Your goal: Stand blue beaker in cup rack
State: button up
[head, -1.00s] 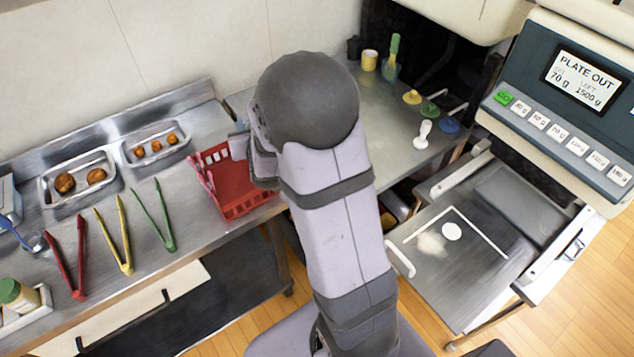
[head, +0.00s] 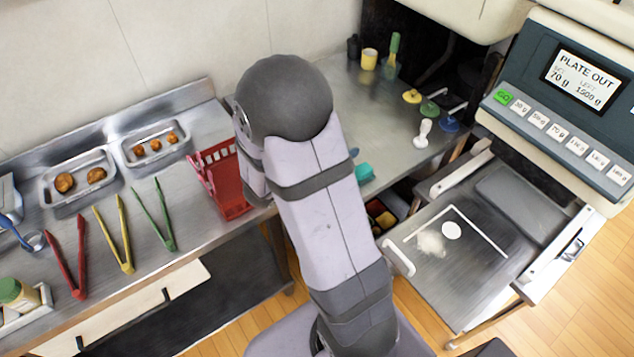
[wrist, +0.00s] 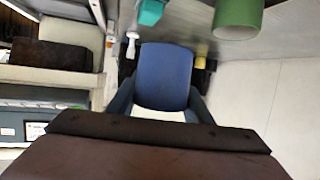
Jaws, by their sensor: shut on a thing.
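The blue beaker (wrist: 165,75) fills the middle of the wrist view, with a pale area at its near end. My gripper (wrist: 160,104) is shut on it, one dark finger on each side. In the head view my arm hides the gripper and most or all of the beaker. A red open-sided rack (head: 228,190), which may be the cup rack, stands on the metal counter just left of my arm. My arm covers its right side.
A green cylinder (wrist: 237,18) and a teal object (wrist: 150,12) are near the wrist view's top. The teal object also shows right of my arm (head: 364,172). Tongs (head: 165,215) and food trays (head: 78,180) lie left. A yellow cup (head: 369,60) stands at the back.

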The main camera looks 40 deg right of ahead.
jog(key=shift+w+f, duration=0.1)
jog(key=shift+f, duration=4.85)
jog(key=shift+f+b, duration=0.2)
jog(key=shift+b, duration=0.1)
jog(key=o, duration=0.8)
jog(key=shift+r, duration=0.1)
jog(key=shift+r+p, duration=0.2)
jog(key=shift+p, duration=0.1)
jog(key=shift+a, duration=0.35)
jog(key=b+v, duration=0.1)
jog(key=v, duration=1)
jog(key=shift+s, duration=0.3)
